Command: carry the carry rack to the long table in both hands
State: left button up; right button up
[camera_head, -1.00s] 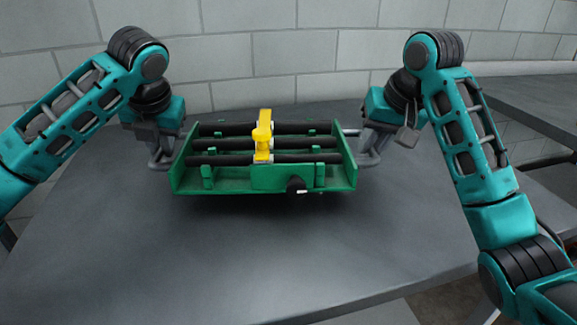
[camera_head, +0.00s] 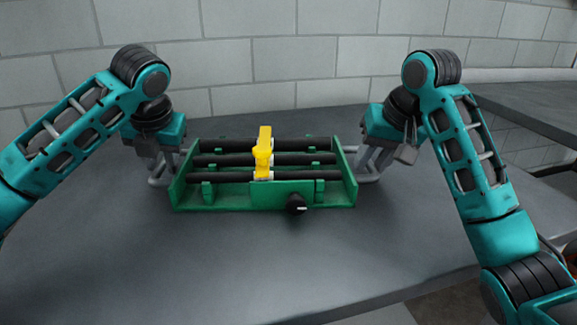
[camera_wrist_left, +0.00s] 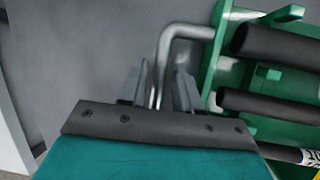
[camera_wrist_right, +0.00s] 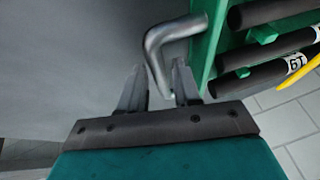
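The carry rack (camera_head: 225,196) is a green tray with several black bars across it and a yellow piece (camera_head: 263,150) standing at its middle. It is level, on or just above a dark grey table (camera_head: 200,265); I cannot tell whether it touches. My left gripper (camera_head: 165,172) has its fingers on either side of the rack's left grey bent handle (camera_wrist_left: 183,33), as the left wrist view shows. My right gripper (camera_head: 372,165) has its fingers on either side of the right grey handle (camera_wrist_right: 172,32).
A pale block wall (camera_head: 260,60) stands behind the table. Another dark tabletop (camera_head: 530,100) lies at the right, beyond my right arm. The table in front of the rack is clear.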

pick_arm(q)
jog(key=shift+o, duration=0.6)
pick_arm(e)
jog(key=shift+o, duration=0.6)
pick_arm(q)
jog(key=v, duration=1.2)
pick_arm(e)
jog(key=v, duration=1.2)
